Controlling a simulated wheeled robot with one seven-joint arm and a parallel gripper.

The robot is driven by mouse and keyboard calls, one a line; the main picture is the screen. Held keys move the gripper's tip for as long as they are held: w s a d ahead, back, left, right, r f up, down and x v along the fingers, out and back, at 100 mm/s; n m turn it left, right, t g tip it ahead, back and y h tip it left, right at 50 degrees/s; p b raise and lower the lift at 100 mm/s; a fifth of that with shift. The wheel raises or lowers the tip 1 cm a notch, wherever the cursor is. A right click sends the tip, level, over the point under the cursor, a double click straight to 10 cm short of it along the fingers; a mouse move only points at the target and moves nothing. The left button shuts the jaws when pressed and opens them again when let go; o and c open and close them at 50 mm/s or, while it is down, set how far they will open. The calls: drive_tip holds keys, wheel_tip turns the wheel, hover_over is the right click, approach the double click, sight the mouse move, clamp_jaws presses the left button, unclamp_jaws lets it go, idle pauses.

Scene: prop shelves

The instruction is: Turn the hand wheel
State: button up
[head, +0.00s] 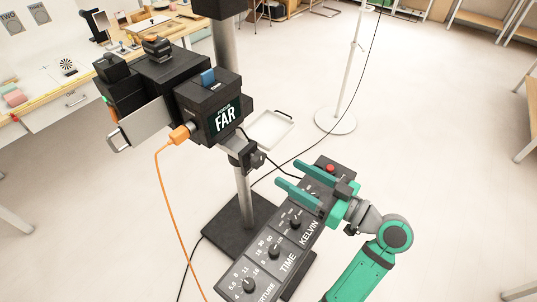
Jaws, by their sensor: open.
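I cannot make out a hand wheel for certain. A black camera rig (188,88) with a screen reading "FAR" stands on a grey column (243,195). A dark clamp (240,153) sits on the column below the screen; its details are too small to tell. My gripper (287,173) is open and empty, its green fingers pointing left towards the column. In the picture it lies over the upper end of the control panel (262,267) and hides part of it. I cannot tell its height above the panel.
The panel has dials marked "KELVIN" and "TIME", another partly cut off, and a red button (330,168). An orange cable (173,210) hangs from the rig. A white stand (337,120) is behind. A workbench (75,90) is at left. The floor at right is clear.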

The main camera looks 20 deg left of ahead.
sight(262, 160)
drive_tip(key=x, duration=0.5)
drive_tip(key=s+x, duration=0.1)
drive_tip(key=x, duration=0.2)
drive_tip(key=shift+a, duration=0.25)
drive_tip(key=shift+w+a, duration=0.25)
drive_tip(key=shift+a, duration=0.2)
drive_tip(key=c, duration=1)
